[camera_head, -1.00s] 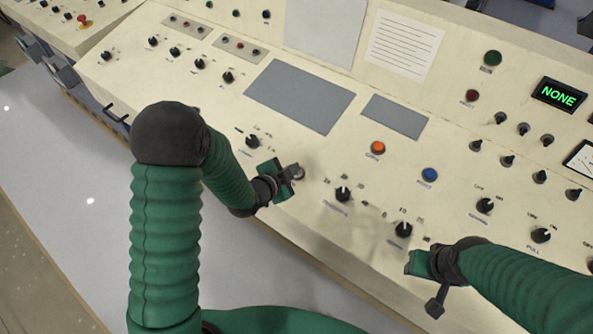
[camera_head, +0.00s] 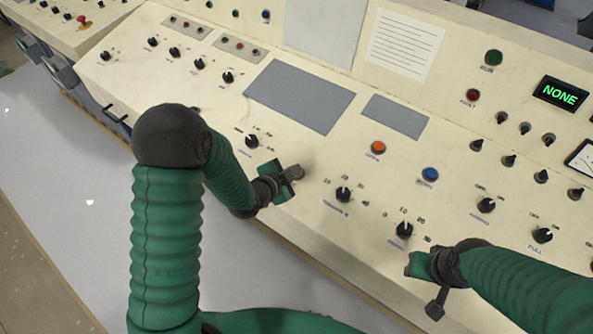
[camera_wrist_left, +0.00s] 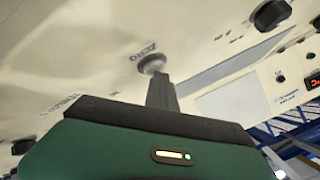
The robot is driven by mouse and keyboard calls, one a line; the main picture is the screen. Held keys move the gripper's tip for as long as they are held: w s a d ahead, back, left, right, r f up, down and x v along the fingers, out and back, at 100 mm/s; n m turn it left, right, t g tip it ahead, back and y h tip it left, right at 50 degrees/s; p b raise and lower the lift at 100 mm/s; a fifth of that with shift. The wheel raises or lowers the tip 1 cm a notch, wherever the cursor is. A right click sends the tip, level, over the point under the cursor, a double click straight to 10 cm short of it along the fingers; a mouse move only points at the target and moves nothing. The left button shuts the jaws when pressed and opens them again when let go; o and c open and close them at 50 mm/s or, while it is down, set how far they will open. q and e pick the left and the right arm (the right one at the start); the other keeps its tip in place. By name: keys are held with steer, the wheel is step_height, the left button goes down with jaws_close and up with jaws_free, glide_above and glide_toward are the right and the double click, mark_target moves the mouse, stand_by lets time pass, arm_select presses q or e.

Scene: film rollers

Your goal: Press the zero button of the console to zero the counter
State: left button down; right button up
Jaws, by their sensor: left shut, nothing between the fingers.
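The console (camera_head: 215,150) is a long cream panel that slopes across the head view. In the left wrist view a round grey button (camera_wrist_left: 152,62) stands beside a label that reads ZERO, seen upside down. My left gripper (camera_head: 294,173) is shut and empty at the console's front part. In the left wrist view its dark fingers (camera_wrist_left: 162,92) point at the grey button and their tips overlap it. I cannot tell whether they touch it. In the head view the gripper hides the button. My right gripper (camera_head: 436,303) is over the front edge; its jaw opening is unclear.
Black knobs (camera_head: 343,194) and (camera_head: 404,230) lie right of my left gripper. An orange button (camera_head: 378,147), a blue button (camera_head: 430,174) and a green NONE display (camera_head: 561,93) are farther right. A grey blank plate (camera_head: 300,96) lies behind my left gripper.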

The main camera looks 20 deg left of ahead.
arm_select(q)
steer(key=shift+s+a+r+p, duration=0.1)
steer(key=shift+s+r+p, duration=0.15)
steer(key=shift+r+p, duration=0.5)
steer(key=shift+r, duration=0.15)
steer(key=r+p, duration=0.1)
steer(key=r, duration=0.1)
steer(key=s+r+p, duration=0.1)
steer(key=r+p, duration=0.1)
steer(key=shift+a+r, duration=0.2)
steer(key=shift+r, duration=0.2)
